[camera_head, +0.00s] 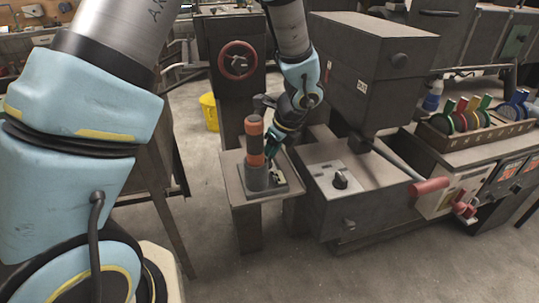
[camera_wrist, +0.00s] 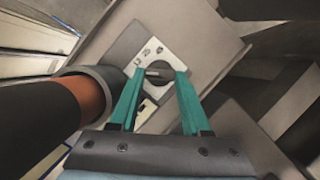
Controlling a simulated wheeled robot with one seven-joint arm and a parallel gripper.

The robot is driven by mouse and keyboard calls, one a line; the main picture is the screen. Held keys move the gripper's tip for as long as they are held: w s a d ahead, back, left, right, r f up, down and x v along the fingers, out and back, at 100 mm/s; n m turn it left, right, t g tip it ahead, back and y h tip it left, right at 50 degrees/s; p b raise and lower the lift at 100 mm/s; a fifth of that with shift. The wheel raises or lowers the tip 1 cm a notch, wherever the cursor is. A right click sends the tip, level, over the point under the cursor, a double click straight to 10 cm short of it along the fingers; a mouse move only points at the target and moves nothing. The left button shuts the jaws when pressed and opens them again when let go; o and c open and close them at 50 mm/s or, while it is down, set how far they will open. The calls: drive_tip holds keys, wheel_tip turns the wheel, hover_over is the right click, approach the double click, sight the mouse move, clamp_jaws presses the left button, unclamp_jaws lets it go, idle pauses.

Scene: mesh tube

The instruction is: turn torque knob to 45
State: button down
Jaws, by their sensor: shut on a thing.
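The torque knob (camera_wrist: 158,70) is a dark round knob on a light plate with printed marks, which I cannot read surely. It shows between the teal fingertips in the wrist view. My gripper (camera_wrist: 161,78) is shut on the knob. In the head view my gripper (camera_head: 271,158) reaches down onto the small stand, and I cannot make out the knob there. An orange and black tool (camera_head: 254,145) stands upright in a grey holder right beside my gripper. It also fills the left of the wrist view (camera_wrist: 88,98).
The small stand (camera_head: 236,195) bears the holder and the plate. To its right is a dark machine (camera_head: 372,70) with another black knob (camera_head: 340,180) and a red-handled lever (camera_head: 430,186). A rack of coloured discs (camera_head: 465,135) is farther right. A yellow bucket (camera_head: 209,110) stands behind. The front floor is clear.

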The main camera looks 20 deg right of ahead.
drive_tip(key=shift+m+h, duration=0.3)
drive_tip(key=shift+m, duration=0.3)
drive_tip(key=c, duration=0.6)
unclamp_jaws()
drive_tip(key=shift+c, duration=0.2)
drive_tip(key=shift+a, duration=0.1)
